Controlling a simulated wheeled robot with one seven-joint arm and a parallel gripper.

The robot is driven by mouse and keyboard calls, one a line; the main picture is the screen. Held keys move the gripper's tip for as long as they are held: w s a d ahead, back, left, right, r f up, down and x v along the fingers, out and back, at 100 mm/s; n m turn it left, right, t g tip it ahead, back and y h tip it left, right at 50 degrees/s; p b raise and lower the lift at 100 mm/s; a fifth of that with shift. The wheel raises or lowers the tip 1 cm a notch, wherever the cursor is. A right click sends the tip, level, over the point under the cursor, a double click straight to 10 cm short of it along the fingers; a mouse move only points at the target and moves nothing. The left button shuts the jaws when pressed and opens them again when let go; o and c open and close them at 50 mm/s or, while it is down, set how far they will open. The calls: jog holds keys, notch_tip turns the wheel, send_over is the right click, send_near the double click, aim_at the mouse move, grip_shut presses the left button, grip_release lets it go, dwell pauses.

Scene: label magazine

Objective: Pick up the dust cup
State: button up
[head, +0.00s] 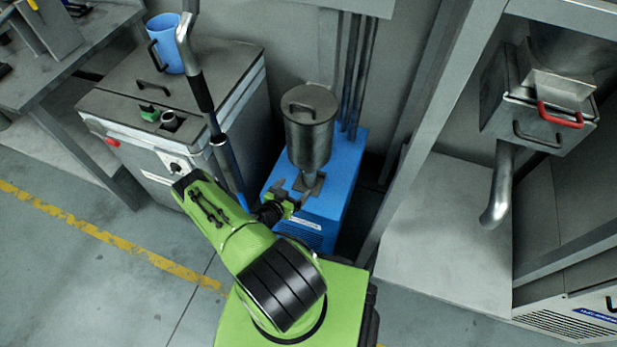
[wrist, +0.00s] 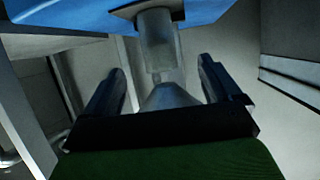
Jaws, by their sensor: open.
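A short, pale, see-through cylinder (wrist: 160,42) joins a cone (wrist: 168,97) in the wrist view; I take it to be the dust cup, though no label shows. In the head view it is mostly hidden under the grey lidded canister (head: 310,135), above a dark plate on the blue machine (head: 342,185). My gripper (head: 293,198) is low at the front of that machine, by the canister's foot. In the wrist view my gripper (wrist: 162,70) is open, its fingers on either side of the cylinder and cone in the picture. I see no contact.
A blue jug (head: 173,43) stands on the grey cabinet (head: 140,85) at left, near a bent pipe (head: 196,75). Vertical pipes (head: 358,75) rise behind the canister. A metal frame (head: 420,130) stands at right, with a red-handled box (head: 545,110). Floor is clear at lower left.

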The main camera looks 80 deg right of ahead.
aim_at(305, 178)
jog(key=b+x, duration=0.2)
jog(key=x, duration=0.3)
jog(key=b+x, duration=0.3)
jog(key=x, duration=0.3)
jog(key=shift+s+d+f, duration=0.15)
jog(key=shift+s+f, duration=0.05)
jog(key=shift+s, duration=0.1)
jog(key=shift+r, duration=0.1)
jog(key=c, duration=1.1)
jog(key=shift+r, duration=0.1)
